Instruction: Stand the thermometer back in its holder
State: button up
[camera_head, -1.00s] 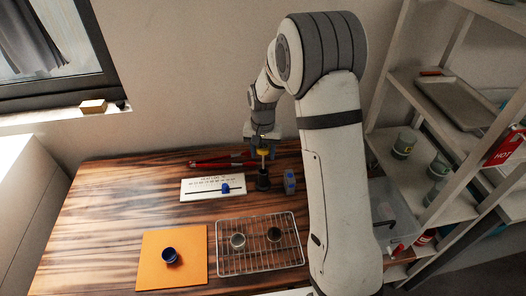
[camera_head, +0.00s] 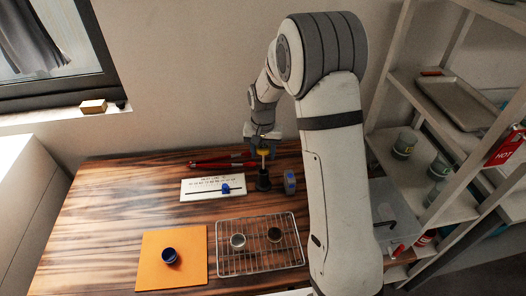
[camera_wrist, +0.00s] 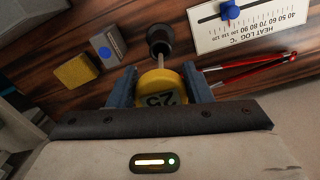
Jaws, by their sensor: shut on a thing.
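The thermometer (camera_wrist: 160,87) has a round yellow head marked 25 and a thin metal stem. My gripper (camera_wrist: 160,92) is shut on its head. In the head view, my gripper (camera_head: 263,140) is over the back of the table, and the yellow head (camera_head: 263,152) shows below it. The holder (camera_wrist: 159,38) is a dark, round, open-topped cup. It also shows in the head view (camera_head: 263,182), directly below the thermometer. The stem points at the holder's mouth; I cannot tell whether its tip is inside.
A blue-grey box (camera_head: 290,182) stands close right of the holder. The heat log board (camera_head: 195,195) and red tongs (camera_head: 208,164) lie to the left. A yellow block (camera_wrist: 76,71) is nearby. A wire rack (camera_head: 260,262) and an orange mat (camera_head: 150,275) lie in front.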

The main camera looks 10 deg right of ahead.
jog(key=shift+f+b, duration=3.05)
jog(key=shift+f, duration=1.2)
jog(key=o, duration=1.1)
jog(key=shift+c, duration=0.2)
jog(key=shift+r, duration=3.9)
jog(key=shift+s+d+r, duration=0.1)
jog(key=shift+s+r, duration=0.1)
jog(key=shift+r, duration=0.1)
jog(key=s+d+r+n+t, duration=0.1)
jog(key=s+d+r, duration=0.2)
jog(key=s+r, duration=0.75)
jog(key=s+d+n+t, duration=0.1)
jog(key=s+d+n, duration=0.1)
jog(key=s, duration=1.4)
jog(key=shift+s+d+t, duration=0.15)
jog(key=shift+s+t, duration=0.1)
jog(key=shift+t, duration=0.05)
